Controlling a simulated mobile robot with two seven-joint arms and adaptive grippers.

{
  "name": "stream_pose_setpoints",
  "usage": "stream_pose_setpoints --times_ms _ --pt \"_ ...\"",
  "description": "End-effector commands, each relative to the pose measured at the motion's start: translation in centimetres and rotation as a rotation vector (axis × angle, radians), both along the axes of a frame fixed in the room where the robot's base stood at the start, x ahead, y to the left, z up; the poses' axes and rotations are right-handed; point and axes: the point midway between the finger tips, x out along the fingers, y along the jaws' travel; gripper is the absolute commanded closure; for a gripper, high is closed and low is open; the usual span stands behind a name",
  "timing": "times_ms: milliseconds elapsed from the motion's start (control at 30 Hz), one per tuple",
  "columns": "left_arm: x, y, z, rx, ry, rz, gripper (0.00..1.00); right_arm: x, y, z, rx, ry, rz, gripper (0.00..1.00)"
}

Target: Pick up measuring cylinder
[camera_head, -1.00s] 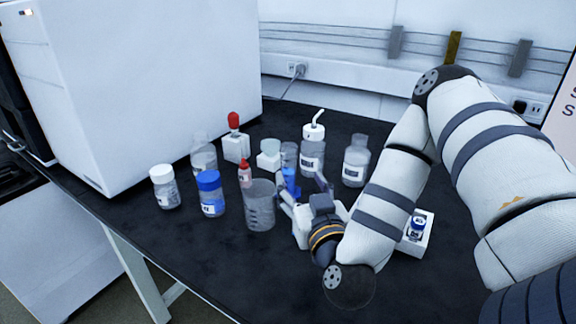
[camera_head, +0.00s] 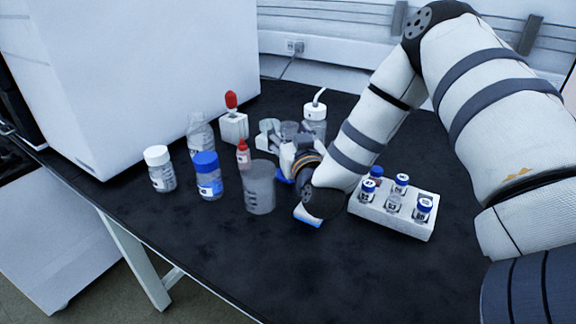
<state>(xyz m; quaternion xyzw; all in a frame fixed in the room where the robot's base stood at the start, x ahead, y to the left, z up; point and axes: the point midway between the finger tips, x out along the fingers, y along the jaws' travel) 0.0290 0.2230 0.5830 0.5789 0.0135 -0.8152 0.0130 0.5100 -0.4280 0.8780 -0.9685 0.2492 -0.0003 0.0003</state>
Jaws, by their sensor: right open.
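No vessel can be told for certain as the measuring cylinder. A clear cylindrical vessel (camera_head: 289,129) stands behind my right gripper, with its lower part hidden. A wide clear graduated beaker (camera_head: 259,190) stands upright to the left of the gripper, apart from it. My right gripper (camera_head: 283,144) is open and low over the table, among the glassware, pointing away from me. Its fingers are small and partly hidden by its own body and wrist. A small blue part (camera_head: 283,179) shows just below it; what it belongs to is unclear. My left gripper is not in view.
A blue-capped bottle (camera_head: 208,177), a white-capped bottle (camera_head: 160,170) and a small red bottle (camera_head: 243,156) stand at left. A red-bulb dropper stands in a white block (camera_head: 234,128). A wash bottle (camera_head: 315,118) is behind. A white vial rack (camera_head: 397,218) is right of my wrist. The front table is clear.

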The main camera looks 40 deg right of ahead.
Motion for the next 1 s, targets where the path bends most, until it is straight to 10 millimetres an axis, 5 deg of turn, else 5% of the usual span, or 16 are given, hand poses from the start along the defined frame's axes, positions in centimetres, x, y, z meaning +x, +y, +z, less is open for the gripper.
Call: stream_pose_setpoints --times_ms 200,467,1000 --pt "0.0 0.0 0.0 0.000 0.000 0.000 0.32 0.2 -0.1 0.1 0.001 0.000 0.001 0.44" --pt "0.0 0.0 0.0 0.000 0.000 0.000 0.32 0.2 -0.1 0.1 0.000 0.000 0.001 1.00" --pt "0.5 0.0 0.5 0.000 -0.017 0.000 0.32 0.2 -0.1 1.8 -0.001 -0.006 0.000 1.00"
